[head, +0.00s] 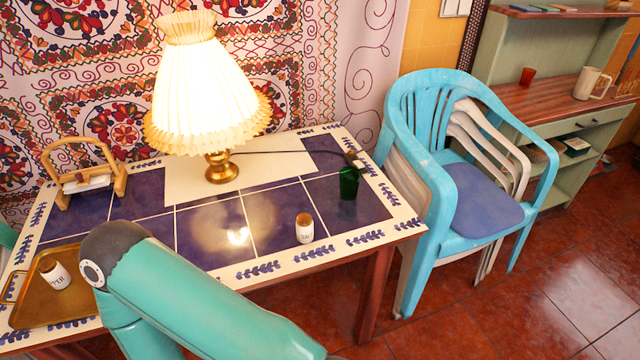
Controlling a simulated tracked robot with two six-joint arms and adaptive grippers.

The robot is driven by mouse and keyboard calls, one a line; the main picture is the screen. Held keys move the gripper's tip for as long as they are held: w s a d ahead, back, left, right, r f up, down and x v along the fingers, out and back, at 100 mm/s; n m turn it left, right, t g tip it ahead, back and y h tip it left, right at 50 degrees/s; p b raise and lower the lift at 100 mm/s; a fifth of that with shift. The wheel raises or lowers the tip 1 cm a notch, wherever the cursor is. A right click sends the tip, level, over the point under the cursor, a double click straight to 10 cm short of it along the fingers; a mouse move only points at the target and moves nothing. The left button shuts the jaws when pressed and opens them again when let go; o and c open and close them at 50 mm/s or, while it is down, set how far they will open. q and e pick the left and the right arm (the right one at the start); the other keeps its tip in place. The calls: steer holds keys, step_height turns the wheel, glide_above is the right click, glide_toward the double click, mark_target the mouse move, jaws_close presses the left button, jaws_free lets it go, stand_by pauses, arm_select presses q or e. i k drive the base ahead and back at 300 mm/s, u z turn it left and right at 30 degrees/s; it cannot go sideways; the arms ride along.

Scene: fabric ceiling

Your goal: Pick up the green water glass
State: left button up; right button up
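One of my arms, teal with a dark joint, crosses the lower left of the head view in front of the table. Neither of my grippers shows in this view.
A lit lamp (205,95) stands at the table's back. A small white jar (304,228) stands in front of the glass, to its left. A brass tray (40,312) holds another jar (55,273). A wooden holder (85,180) is back left. Stacked chairs (450,150) stand close right.

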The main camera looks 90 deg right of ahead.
mark_target(349, 176)
steer(key=z, duration=0.05)
steer(key=k, duration=1.6)
steer(key=u, duration=0.55)
steer(key=i, duration=0.1)
steer(key=z, duration=2.2)
steer(key=i, duration=0.85)
